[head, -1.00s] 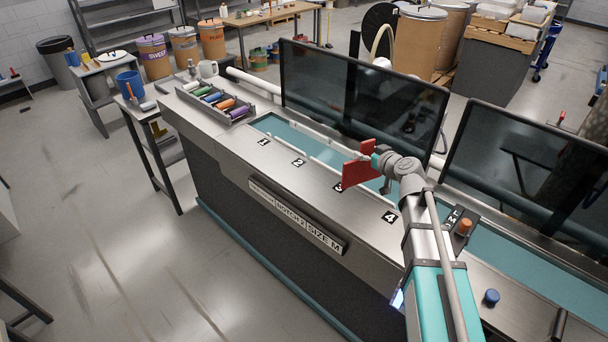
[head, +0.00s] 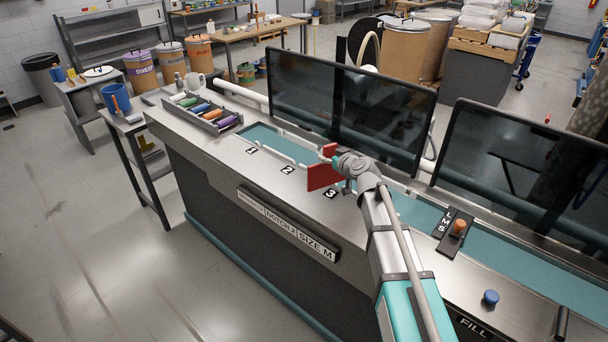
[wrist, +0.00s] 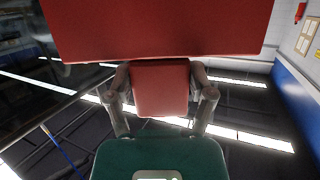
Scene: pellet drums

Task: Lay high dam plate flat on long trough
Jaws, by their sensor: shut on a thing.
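The red dam plate (head: 322,177) is held upright over the long trough (head: 285,143), between the 2 and 3 marks in the head view. My gripper (head: 333,156) is shut on it. In the wrist view the broad red plate (wrist: 160,28) fills the top, with a red tab (wrist: 160,88) between the two fingers of my gripper (wrist: 160,92). The trough is a long teal-floored channel in the steel counter, partly hidden behind the plate and my arm. I cannot tell whether the plate's lower edge touches the counter.
Dark clear screens (head: 350,105) stand along the trough's far side. A rack of coloured rollers (head: 207,113) sits at the counter's left end. A lever block with an orange knob (head: 459,228) and a blue button (head: 491,297) are at the right. The front counter strip is mostly clear.

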